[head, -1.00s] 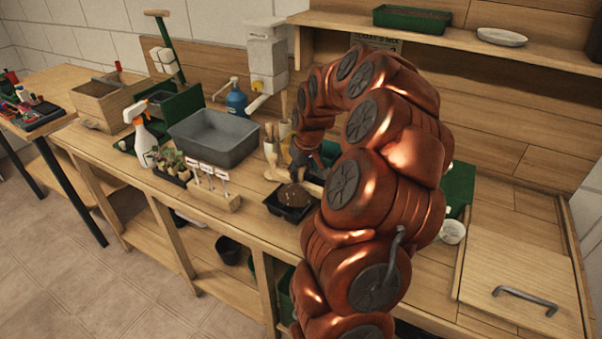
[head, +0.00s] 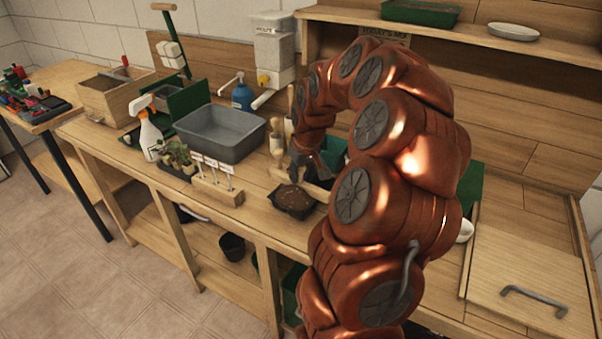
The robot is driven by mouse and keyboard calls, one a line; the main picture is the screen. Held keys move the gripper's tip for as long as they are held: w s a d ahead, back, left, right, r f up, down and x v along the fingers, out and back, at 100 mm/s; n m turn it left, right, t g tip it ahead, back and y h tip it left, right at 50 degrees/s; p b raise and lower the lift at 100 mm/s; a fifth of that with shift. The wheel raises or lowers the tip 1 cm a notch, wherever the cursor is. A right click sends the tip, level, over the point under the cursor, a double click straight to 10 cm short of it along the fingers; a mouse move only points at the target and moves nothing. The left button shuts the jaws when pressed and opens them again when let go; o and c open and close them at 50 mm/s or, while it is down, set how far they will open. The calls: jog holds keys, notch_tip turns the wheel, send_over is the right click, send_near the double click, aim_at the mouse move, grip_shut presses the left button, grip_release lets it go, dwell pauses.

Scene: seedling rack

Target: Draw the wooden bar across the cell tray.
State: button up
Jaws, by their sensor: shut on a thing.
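The cell tray (head: 291,210) is a small black tray of dark soil near the front edge of the wooden bench. The wooden bar (head: 283,176) is a pale strip lying just behind the tray, by its far edge. My gripper (head: 301,166) is dark, points down over the bar, and is shut on it. My copper-coloured arm hides part of the gripper and the bar's right end. I cannot tell whether the bar touches the tray's rim.
A wooden block with white labels (head: 217,193) and a seedling tray (head: 177,169) stand left of the cell tray. A grey tub (head: 222,137), a spray bottle (head: 150,138) and a blue bottle (head: 242,96) are further back. A shelf (head: 440,32) runs above the bench.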

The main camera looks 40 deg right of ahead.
aim_at(285, 196)
jog(key=shift+s+a+b, duration=0.15)
jog(key=shift+a+b, duration=0.15)
jog(key=shift+a, duration=0.35)
jog(key=shift+a, duration=0.2)
jog(key=shift+s+a+f+b, duration=0.1)
jog(key=shift+s+a+b, duration=0.15)
jog(key=shift+a+b, duration=0.5)
jog(key=shift+a, duration=0.25)
jog(key=shift+a, duration=0.1)
jog(key=shift+s+a, duration=0.15)
jog(key=shift+a, duration=0.6)
jog(key=shift+r, duration=0.2)
jog(key=shift+r+p, duration=0.45)
jog(key=shift+r, duration=3)
jog(key=shift+f, duration=0.15)
